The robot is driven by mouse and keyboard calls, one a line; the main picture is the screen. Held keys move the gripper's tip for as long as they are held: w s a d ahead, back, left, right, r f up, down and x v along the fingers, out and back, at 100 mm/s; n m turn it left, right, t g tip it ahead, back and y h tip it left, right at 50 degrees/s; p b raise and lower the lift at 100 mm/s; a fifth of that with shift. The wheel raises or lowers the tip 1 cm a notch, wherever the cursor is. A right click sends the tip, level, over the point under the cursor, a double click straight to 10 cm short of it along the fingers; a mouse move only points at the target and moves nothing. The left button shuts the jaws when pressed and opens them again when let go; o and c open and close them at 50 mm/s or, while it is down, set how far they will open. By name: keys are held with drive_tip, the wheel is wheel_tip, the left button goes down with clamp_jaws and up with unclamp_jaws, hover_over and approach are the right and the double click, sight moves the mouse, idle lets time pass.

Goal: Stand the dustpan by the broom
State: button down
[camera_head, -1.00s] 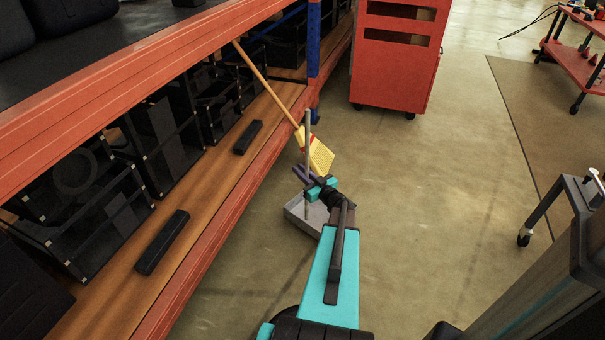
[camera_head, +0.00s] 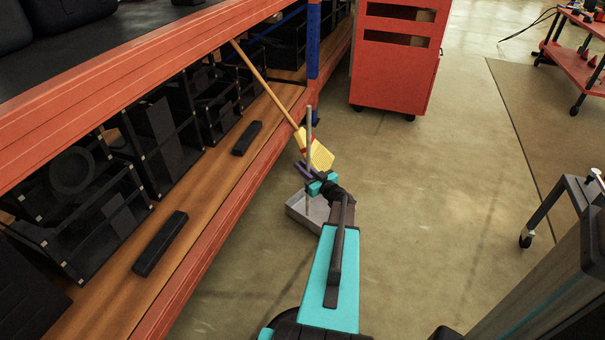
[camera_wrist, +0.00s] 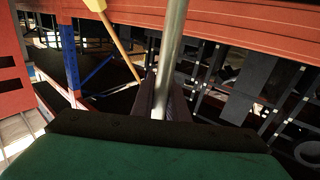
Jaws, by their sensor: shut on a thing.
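The dustpan (camera_head: 297,206) is a grey pan with an upright grey handle, low by the floor beside the orange shelf. Its metal handle (camera_wrist: 172,50) crosses the wrist view between the fingers. My gripper (camera_head: 310,178) is shut on the handle, above the pan. The broom (camera_head: 320,155) has yellow bristles, a red band and a wooden stick leaning against the shelf; it stands just behind the dustpan handle. Part of the broom shows in the wrist view (camera_wrist: 118,42). My arm hides part of the pan, and I cannot tell whether the pan touches the floor.
The orange shelf rack (camera_head: 215,215) with black crates runs along the left. A red cabinet (camera_head: 395,60) on casters stands at the back. A grey wheeled cart (camera_head: 552,205) is at the right. The floor (camera_head: 430,180) between is clear.

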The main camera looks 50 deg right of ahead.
wheel_tip(320, 180, down, 2)
drive_tip(key=shift+f+b, duration=0.25)
drive_tip(key=shift+b, duration=0.3)
drive_tip(key=c, duration=1.7)
unclamp_jaws()
drive_tip(key=shift+f, duration=0.15)
drive_tip(key=shift+c, duration=0.2)
drive_tip(key=p+v, duration=0.3)
drive_tip(key=v, duration=0.9)
